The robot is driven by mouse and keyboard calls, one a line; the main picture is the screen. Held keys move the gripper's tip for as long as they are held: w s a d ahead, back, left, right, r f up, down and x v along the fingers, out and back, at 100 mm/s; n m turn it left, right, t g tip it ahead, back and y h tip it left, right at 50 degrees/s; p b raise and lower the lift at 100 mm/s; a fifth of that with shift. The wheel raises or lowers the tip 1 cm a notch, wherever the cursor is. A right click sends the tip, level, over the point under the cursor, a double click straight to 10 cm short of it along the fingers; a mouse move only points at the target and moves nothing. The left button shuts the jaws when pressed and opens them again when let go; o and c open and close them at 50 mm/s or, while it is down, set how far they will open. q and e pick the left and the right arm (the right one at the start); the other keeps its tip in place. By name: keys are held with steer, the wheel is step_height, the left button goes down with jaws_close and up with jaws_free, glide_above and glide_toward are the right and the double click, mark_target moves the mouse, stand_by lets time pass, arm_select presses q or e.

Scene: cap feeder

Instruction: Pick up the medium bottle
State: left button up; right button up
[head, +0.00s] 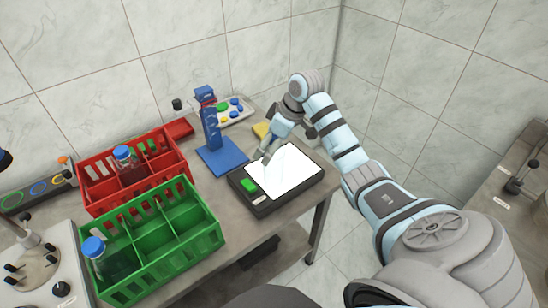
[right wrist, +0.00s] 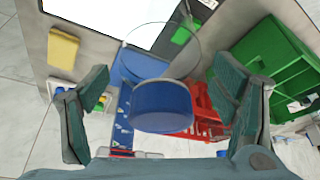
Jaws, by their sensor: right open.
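My right gripper (head: 270,146) is over the far left part of the scale (head: 258,205). In the right wrist view the gripper (right wrist: 165,105) is open. A blue cap (right wrist: 162,105) with a clear round bottle outline beyond it lies between the fingers, with gaps on both sides. In the head view this bottle is largely hidden or too faint to make out. Another blue-capped bottle (head: 123,154) stands in the red crate, and one (head: 94,250) stands in the green crate. I cannot tell from size which is the medium one. My left gripper is not in view.
The blue feeder stand (head: 212,135) rises left of the gripper. The red crate (head: 170,160) and green crate (head: 150,278) fill the table's left side. A yellow block (right wrist: 63,48) and button panel (head: 233,110) lie near the gripper. The table's right edge is close to the scale.

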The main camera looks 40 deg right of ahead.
steer(key=shift+w+a+f, duration=0.15)
steer(key=shift+w+f, duration=0.05)
steer(key=shift+f, duration=0.15)
steer(key=shift+c, duration=0.2)
jaws_close()
